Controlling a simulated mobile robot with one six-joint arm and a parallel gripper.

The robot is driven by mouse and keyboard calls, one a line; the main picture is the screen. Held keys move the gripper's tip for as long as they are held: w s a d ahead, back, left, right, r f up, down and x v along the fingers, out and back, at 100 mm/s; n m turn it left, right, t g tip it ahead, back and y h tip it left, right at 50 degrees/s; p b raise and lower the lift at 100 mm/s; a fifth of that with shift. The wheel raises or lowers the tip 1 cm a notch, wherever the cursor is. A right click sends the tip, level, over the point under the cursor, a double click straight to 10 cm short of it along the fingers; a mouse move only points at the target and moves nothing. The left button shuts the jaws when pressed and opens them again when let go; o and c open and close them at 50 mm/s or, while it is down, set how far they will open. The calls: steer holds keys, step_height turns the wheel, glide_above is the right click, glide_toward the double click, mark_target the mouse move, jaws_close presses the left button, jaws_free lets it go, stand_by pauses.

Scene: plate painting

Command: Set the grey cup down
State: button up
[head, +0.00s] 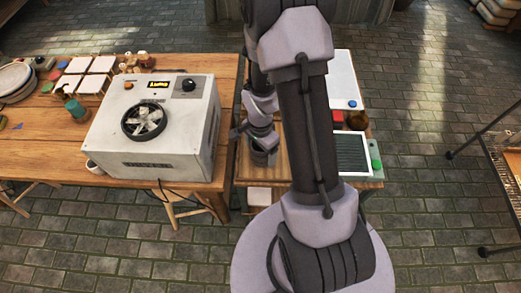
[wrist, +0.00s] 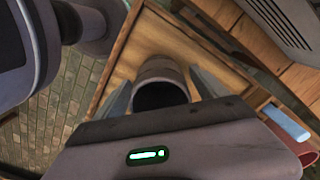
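The grey cup (wrist: 160,70) is in the middle of the wrist view, its dark opening toward the camera. My gripper (wrist: 162,82) has one finger on each side of the cup, close against its wall, and appears shut on it. In the head view the cup (head: 262,158) shows small beneath my gripper (head: 262,141), over the wooden tray-like surface (head: 243,170) of the side table. I cannot tell whether its base touches the wood.
A white machine with a fan (head: 152,128) stands on the long table to the left. A dark panel with a green end (head: 352,154) and a white board (head: 342,78) lie to the right. In the wrist view a blue bar (wrist: 285,124) and a reddish round thing (wrist: 298,149) are at lower right.

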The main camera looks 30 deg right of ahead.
steer(key=a+r+n+t+p, duration=0.2)
steer(key=a+r+n+p, duration=0.15)
steer(key=r, duration=1.95)
steer(key=s+a+r+n+t+y, duration=0.2)
steer(key=s+a+r+n+t, duration=0.1)
steer(key=s+a+r+n, duration=0.5)
steer(key=s+a+r, duration=0.3)
steer(key=r, duration=0.3)
steer(key=shift+s+r+t+p, duration=0.2)
steer(key=shift+r+t+p, duration=0.1)
steer(key=shift+t, duration=0.1)
